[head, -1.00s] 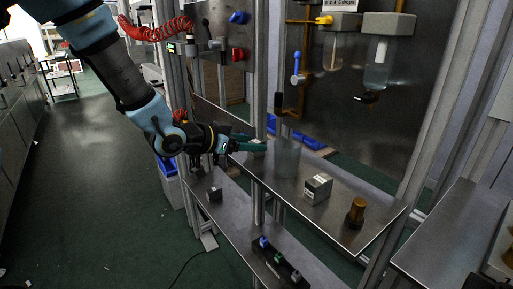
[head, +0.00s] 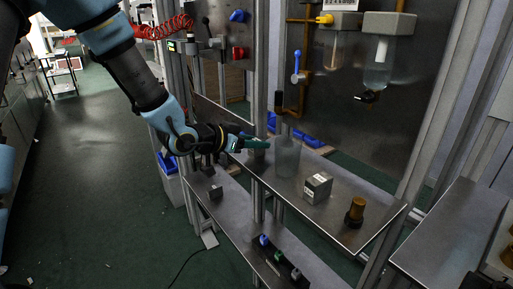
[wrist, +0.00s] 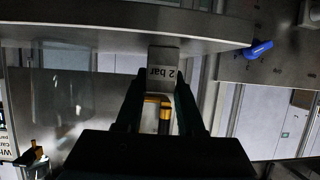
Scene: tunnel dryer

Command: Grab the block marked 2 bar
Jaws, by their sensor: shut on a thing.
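I cannot tell whether the block still touches the shelf.
A clear bottle (head: 285,158) stands close to the right of my gripper. Farther right are another grey labelled block (head: 318,187) and a brown bottle (head: 355,212). A lower shelf (head: 238,212) holds a small dark block (head: 215,192). A metal post (head: 260,60) rises behind.

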